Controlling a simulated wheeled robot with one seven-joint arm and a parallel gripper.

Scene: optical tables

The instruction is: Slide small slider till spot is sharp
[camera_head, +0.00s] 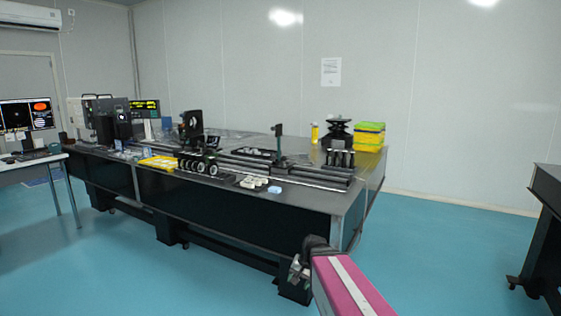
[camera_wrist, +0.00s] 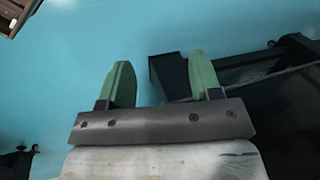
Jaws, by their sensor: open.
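An optical rail (camera_head: 295,172) runs along the top of the dark optical table (camera_head: 215,205) with several mounts on it. A black post mount (camera_head: 278,145) stands upright on the rail, and a larger round mount (camera_head: 191,125) stands farther left. I cannot tell which carriage is the small slider. A monitor (camera_head: 27,114) at the far left shows a dark picture and an orange shape; the spot's sharpness is too small to judge. My gripper (camera_wrist: 160,85) shows two green fingers apart with nothing between them, above the blue floor. In the head view my arm is low, in front of the table.
Yellow boxes (camera_head: 369,136) and a black stacked stage (camera_head: 338,133) stand at the table's right end. A yellow tray (camera_head: 158,162) and small white pieces (camera_head: 254,183) lie near the front edge. Another dark table (camera_head: 546,205) stands at the right, with open floor between.

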